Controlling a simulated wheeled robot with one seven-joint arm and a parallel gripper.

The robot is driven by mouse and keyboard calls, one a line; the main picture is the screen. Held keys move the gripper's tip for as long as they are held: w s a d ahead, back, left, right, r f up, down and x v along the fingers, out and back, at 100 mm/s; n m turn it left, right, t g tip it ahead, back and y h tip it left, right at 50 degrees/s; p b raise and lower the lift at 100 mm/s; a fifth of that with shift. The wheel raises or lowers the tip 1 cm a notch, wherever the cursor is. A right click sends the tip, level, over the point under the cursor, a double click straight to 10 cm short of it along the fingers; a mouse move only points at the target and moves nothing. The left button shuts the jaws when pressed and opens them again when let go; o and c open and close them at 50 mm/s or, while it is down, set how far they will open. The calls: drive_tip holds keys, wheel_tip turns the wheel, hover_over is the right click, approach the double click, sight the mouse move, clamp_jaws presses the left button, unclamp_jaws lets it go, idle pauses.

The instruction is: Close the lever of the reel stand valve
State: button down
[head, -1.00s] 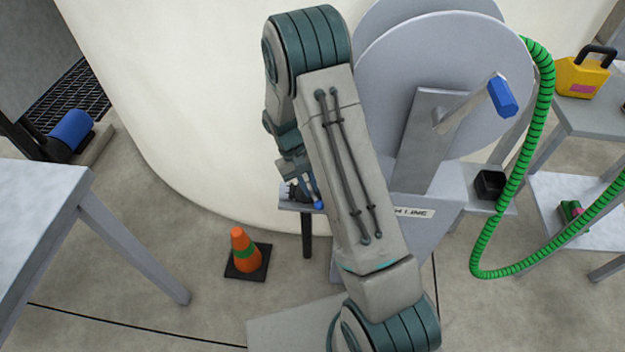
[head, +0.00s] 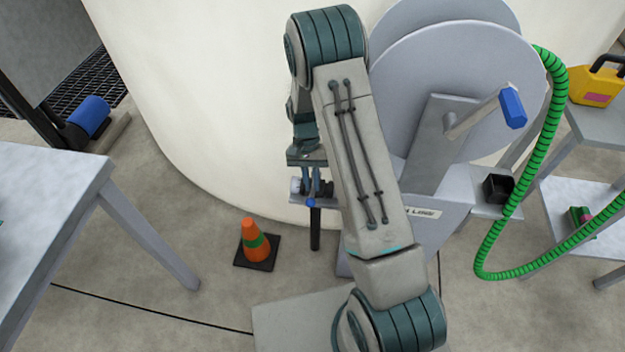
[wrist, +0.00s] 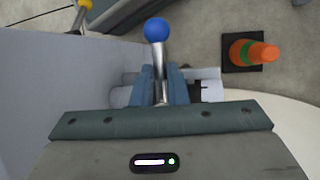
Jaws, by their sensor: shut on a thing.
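The valve lever has a blue ball knob (wrist: 157,30) on a metal shaft (wrist: 159,62). In the wrist view my gripper (wrist: 160,72) is shut on the shaft, with one blue-grey finger on each side, and the knob sticks out beyond the fingertips. In the head view the knob (head: 311,203) shows just below my gripper (head: 311,185). The valve body (head: 326,188) is a small dark and light part on the side of the reel stand, partly hidden by my gripper and arm.
The reel stand (head: 428,210) with its large grey disc (head: 455,85) and blue-handled crank (head: 513,107) is right of my arm. A green hose (head: 541,150) hangs at the right. An orange cone (head: 254,240) stands on the floor left of the valve. A table (head: 60,200) is at the left.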

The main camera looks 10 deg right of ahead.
idle(0.3)
drive_tip(key=c, duration=1.4)
unclamp_jaws()
drive_tip(key=shift+c, duration=0.2)
